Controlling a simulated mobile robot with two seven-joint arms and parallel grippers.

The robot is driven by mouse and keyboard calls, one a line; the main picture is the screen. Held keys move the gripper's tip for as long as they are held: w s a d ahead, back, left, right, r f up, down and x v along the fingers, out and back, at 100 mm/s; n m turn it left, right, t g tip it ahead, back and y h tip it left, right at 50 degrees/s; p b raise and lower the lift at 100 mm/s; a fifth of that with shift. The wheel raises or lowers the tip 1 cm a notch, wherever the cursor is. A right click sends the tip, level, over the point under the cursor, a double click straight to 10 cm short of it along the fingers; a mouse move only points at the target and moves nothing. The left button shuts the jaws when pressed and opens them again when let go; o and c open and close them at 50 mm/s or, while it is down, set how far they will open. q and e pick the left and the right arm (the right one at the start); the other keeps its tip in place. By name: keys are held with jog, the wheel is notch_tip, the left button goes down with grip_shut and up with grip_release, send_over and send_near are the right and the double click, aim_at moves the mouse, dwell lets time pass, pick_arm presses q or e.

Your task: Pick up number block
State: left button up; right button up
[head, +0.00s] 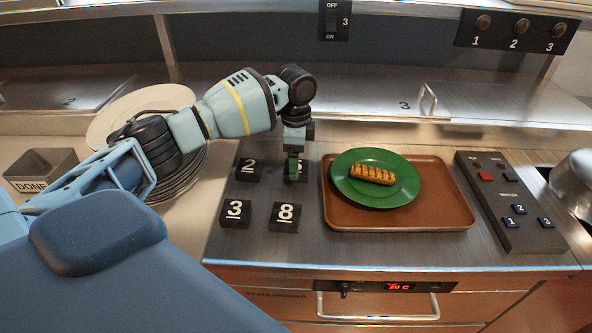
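Several black number blocks with white digits sit on the metal counter. Block 2 (249,169) is at the back left, block 3 (235,213) at the front left and block 8 (285,217) at the front right. A fourth block (303,169) is at the back right, its digit mostly hidden by my gripper. My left gripper (292,172) points down right at this fourth block. I cannot tell whether its fingers are open or closed on it, or whether they touch it. My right gripper is not in view.
A brown tray (452,212) right of the blocks holds a green plate (345,184) with grilled food (372,174). A button panel (508,205) lies farther right.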

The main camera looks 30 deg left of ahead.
pick_arm(q)
jog(key=shift+f, duration=1.5)
jog(key=shift+d, duration=0.1)
jog(key=c, duration=1.1)
jog(key=shift+r, duration=0.15)
